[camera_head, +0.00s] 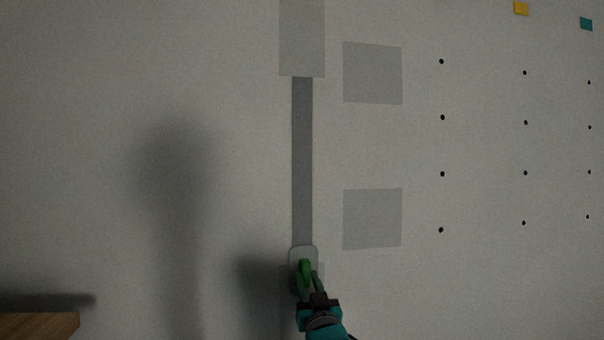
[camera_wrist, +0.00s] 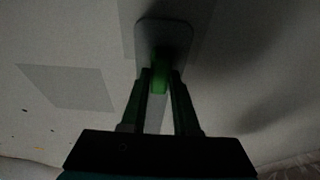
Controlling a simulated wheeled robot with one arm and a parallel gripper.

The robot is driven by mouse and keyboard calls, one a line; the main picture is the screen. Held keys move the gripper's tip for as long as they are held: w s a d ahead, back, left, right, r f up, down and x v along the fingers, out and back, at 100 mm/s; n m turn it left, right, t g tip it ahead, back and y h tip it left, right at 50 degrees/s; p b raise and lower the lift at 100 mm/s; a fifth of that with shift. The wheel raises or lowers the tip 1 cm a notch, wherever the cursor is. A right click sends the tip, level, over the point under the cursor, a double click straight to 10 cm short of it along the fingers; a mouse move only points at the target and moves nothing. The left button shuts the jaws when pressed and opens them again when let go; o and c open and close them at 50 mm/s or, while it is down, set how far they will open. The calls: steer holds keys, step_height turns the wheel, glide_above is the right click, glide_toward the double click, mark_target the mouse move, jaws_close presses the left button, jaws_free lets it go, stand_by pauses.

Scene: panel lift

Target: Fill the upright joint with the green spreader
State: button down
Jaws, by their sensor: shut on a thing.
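The upright joint (camera_head: 302,160) is a dark grey vertical strip on the wall in the head view. A wider, lighter grey patch (camera_head: 302,38) covers the wall at its upper end. The green spreader (camera_head: 304,255) has a pale plate and a green handle; its plate lies over the lower end of the dark strip. My gripper (camera_head: 309,284) is shut on the green handle, below the plate. In the wrist view the spreader plate (camera_wrist: 164,36) is near the wall, with the green handle between my fingers (camera_wrist: 162,85). Whether the plate touches the wall I cannot tell.
Two grey square patches (camera_head: 372,73) (camera_head: 372,219) lie right of the joint. Several dark holes (camera_head: 442,117) dot the wall further right. A yellow tag (camera_head: 521,8) and a teal tag (camera_head: 586,24) are at top right. A wooden ledge (camera_head: 38,325) juts in at lower left.

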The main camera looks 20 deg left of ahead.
steer(key=shift+w+a+b, duration=0.4)
steer(key=shift+w+b, duration=0.2)
steer(key=shift+b, duration=0.15)
stand_by(1.4)
steer(key=shift+r, duration=0.15)
steer(key=shift+r+p, duration=0.5)
steer(key=shift+r, duration=2.4)
steer(key=shift+s+d, duration=0.1)
steer(key=shift+s, duration=0.05)
steer(key=shift+s+d+b, duration=0.4)
steer(key=shift+s, duration=0.35)
steer(key=shift+s+d, duration=0.45)
steer(key=shift+s, duration=0.3)
steer(key=shift+s+d, duration=0.5)
steer(key=shift+s, duration=0.2)
steer(key=shift+s+d, duration=0.45)
steer(key=shift+s, duration=0.3)
